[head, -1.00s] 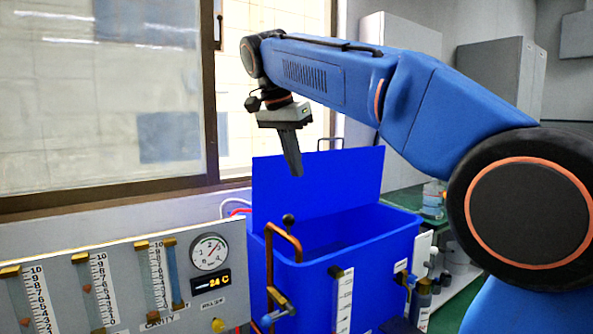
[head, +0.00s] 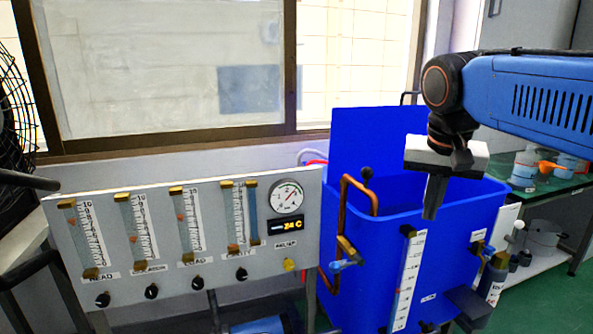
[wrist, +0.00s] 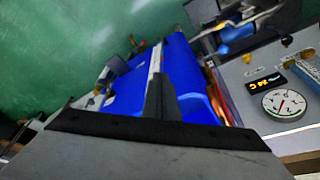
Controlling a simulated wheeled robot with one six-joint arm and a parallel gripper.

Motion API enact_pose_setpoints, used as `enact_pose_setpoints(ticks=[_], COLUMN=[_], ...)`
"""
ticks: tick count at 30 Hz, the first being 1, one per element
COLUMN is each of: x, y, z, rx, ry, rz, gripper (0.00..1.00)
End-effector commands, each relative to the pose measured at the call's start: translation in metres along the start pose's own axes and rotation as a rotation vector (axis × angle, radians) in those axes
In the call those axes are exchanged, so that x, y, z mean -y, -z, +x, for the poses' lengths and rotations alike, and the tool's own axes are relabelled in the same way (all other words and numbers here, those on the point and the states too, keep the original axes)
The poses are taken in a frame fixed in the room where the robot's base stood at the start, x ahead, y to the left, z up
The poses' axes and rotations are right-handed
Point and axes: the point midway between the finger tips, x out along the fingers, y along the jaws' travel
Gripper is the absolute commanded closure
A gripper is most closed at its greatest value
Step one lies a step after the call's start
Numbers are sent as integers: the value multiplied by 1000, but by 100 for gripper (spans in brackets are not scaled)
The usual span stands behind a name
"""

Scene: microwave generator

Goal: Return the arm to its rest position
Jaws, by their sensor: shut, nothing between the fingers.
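My gripper (head: 433,198) hangs from my blue arm at the right of the head view, pointing down. It is shut and holds nothing. In the head view it appears in front of the blue tank (head: 468,220), below the level of its raised lid panel; I cannot tell the exact gap. In the wrist view the shut fingers (wrist: 161,95) stand up in the middle, with the blue tank (wrist: 192,75) behind them.
A flowmeter panel (head: 150,291) with several tubes, a gauge (head: 287,197) and a 24 C display stands left of the tank. A copper pipe (head: 345,200) rises at the tank's left side. A green-topped bench (head: 560,188) is at right. A black fan (head: 15,110) is at far left.

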Motion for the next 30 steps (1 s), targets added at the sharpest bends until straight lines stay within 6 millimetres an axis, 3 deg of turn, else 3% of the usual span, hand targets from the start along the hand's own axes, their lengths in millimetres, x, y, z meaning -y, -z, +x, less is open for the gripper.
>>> enact_pose_setpoints(ticks=[6, 16, 21, 30], x=[-37, -73, -79, -80], y=[-68, -161, -182, -185], z=[54, 137, 157, 161], rx=[-22, -79, -97, -100], ry=[61, 125, 137, 139], rz=[-149, -336, -379, -387], gripper=[100, 100, 100, 100])
